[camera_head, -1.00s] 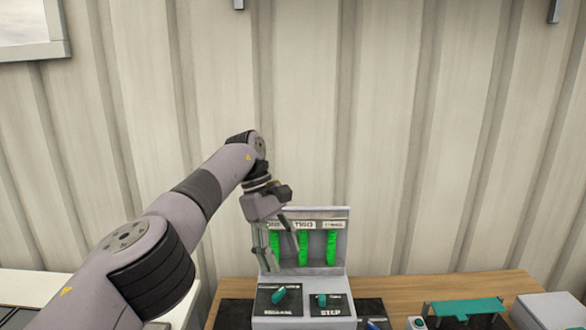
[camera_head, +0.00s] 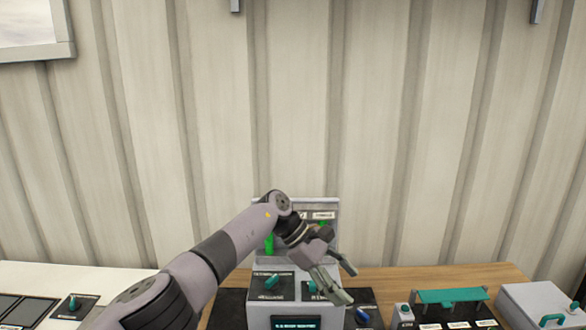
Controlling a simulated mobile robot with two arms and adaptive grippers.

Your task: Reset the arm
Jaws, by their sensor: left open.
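My left arm comes in from the lower left. My left gripper (camera_head: 341,283) is open and empty, in front of the right side of the grey manifold box (camera_head: 326,207). Its fingers point down and to the right. The box has an upright back panel with green tubes (camera_head: 269,244), partly hidden by my arm. A teal knob (camera_head: 271,282) sits on the box's black top plate. A second teal knob (camera_head: 312,287) is partly behind the gripper. I cannot tell whether the fingers touch anything. My right gripper is not in view.
A blue knob (camera_head: 362,314) is right of the box. Further right are a teal-topped stand (camera_head: 450,296) and a grey box with a teal handle (camera_head: 535,300). A black panel with a teal knob (camera_head: 74,303) lies at left.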

